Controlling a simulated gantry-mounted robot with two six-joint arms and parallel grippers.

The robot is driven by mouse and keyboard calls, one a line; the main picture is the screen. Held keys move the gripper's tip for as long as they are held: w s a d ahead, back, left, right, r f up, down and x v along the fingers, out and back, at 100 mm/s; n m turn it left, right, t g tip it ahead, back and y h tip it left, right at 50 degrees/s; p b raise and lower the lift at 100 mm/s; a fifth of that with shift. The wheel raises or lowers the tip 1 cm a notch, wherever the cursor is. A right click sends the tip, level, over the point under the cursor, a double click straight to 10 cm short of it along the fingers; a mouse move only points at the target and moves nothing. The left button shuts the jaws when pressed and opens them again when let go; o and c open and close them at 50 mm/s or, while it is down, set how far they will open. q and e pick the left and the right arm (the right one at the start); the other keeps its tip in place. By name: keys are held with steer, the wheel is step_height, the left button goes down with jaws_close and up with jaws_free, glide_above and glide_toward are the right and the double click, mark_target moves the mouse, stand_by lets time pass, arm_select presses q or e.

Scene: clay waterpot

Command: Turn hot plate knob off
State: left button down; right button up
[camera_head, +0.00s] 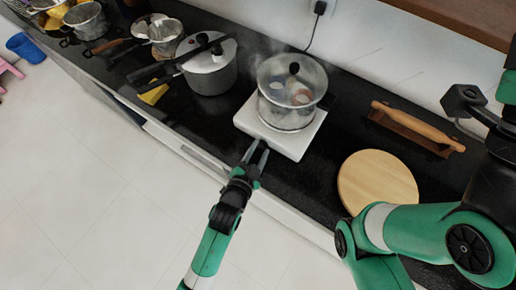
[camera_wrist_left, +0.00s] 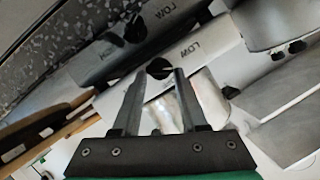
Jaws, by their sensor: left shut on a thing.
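The white hot plate (camera_head: 295,143) stands on the black counter, with a lidded steel pot (camera_head: 290,108) on it. My left gripper (camera_head: 256,153) is at the hot plate's front edge. In the left wrist view, its two fingers (camera_wrist_left: 158,77) reach up to a small dark round knob (camera_wrist_left: 158,68) on the front panel (camera_wrist_left: 212,45), which carries the word LOW. The fingers are shut on the knob, one on each side. The knob is hidden in the head view. My right arm shows at the right, but its fingers are not visible.
A pressure cooker (camera_head: 209,72) stands left of the hot plate. A round wooden board (camera_head: 377,182) and a rolling pin (camera_head: 418,126) lie to the right. A black cable (camera_head: 312,35) runs up the back wall. The floor in front of the counter is clear.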

arm_select(q)
steer(key=shift+d+m+t, duration=0.1)
steer(key=shift+m+t, duration=0.2)
steer(key=shift+m, duration=0.1)
steer(key=shift+y, duration=0.3)
steer(key=shift+c, duration=2.2)
jaws_free()
steer(key=shift+s, duration=0.15)
steer(key=shift+s+r+p, duration=0.2)
steer(key=shift+s+p, duration=0.1)
steer(key=p+v, duration=0.3)
steer(key=v, duration=0.7)
steer(key=shift+s+a, duration=0.3)
steer(key=shift+a, duration=0.05)
